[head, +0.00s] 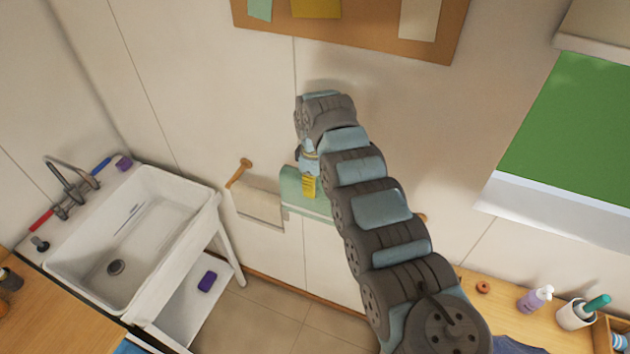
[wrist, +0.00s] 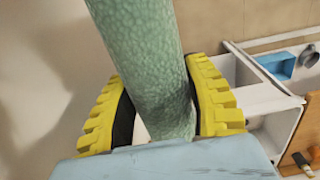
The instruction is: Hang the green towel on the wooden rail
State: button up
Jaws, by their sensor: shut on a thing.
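The green towel (head: 291,188) is in front of the wall at the wooden rail, just right of a cream towel. In the wrist view the green towel (wrist: 145,50) runs between my gripper's yellow fingers and fills the gap. My gripper (head: 308,186) is shut on it. The wooden rail (head: 240,172) shows its left end; towels and my arm hide most of its length. I cannot tell whether the green towel lies over the rail or only in front of it.
The cream towel (head: 257,204) hangs on the rail's left part. A white sink (head: 190,220) stands to the left. A wooden counter (head: 510,318) with a lotion bottle (head: 535,299) and a white cup (head: 575,314) is at the lower right. A cork board (head: 375,28) is above.

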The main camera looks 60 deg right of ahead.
jog(key=shift+f+b, duration=3.2)
jog(key=shift+f, duration=4.4)
jog(key=o, duration=1.3)
jog(key=shift+r, duration=0.1)
notch_tip(320, 180, up, 12)
jog(key=shift+f, duration=0.1)
